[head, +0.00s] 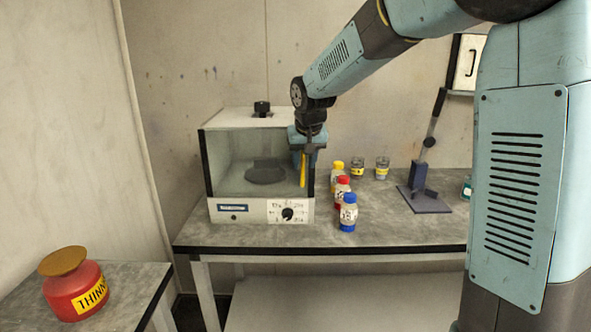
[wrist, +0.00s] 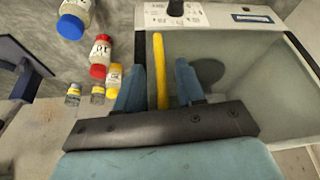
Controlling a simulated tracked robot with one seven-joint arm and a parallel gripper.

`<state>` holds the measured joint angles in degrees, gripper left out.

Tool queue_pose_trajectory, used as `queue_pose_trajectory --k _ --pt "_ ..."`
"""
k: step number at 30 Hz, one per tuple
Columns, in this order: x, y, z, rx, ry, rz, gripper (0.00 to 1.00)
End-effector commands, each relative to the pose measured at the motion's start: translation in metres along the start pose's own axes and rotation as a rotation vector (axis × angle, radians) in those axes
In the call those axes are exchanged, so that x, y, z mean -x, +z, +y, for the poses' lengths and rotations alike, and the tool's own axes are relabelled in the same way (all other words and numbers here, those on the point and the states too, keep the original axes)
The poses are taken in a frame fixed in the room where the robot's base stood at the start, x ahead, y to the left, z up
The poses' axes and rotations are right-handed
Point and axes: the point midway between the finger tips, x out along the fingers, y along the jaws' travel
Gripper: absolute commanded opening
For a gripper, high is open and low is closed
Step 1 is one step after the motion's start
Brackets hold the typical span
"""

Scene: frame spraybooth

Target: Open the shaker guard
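The shaker (head: 225,211) is a boxy white unit with dark edges on the bench, with a dial on its front. Its clear guard (head: 228,165) appears shut across the front, and a dark round plate (head: 266,172) shows through it. An upright yellow handle (head: 303,172) is at the guard's right edge; it also shows in the wrist view (wrist: 159,60). My gripper (head: 307,143) is at this handle. In the wrist view, the two blue fingers of my gripper (wrist: 159,82) stand apart on either side of the handle, with gaps showing.
Bottles with yellow, red and blue caps (head: 348,213) stand close to the shaker's right. Two small jars (head: 382,168) and a dark stand (head: 424,201) are farther right. A red thinner pot (head: 73,285) is on the left table. Bench space before the stand is clear.

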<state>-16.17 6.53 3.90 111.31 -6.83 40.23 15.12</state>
Motion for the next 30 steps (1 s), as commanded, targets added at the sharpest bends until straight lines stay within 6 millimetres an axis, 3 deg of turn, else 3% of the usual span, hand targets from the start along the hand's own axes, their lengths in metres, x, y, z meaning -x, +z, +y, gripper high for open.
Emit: queue_pose_trajectory --k 3,9,20,30 --pt "-0.017 0.0 0.0 0.001 0.0 -0.002 0.38" --pt "-0.032 0.0 0.0 0.001 0.0 -0.001 0.38" --pt "-0.035 0.0 -0.001 0.001 -0.001 0.0 0.37" --pt "-0.035 0.0 -0.001 0.001 -0.001 0.0 0.05"
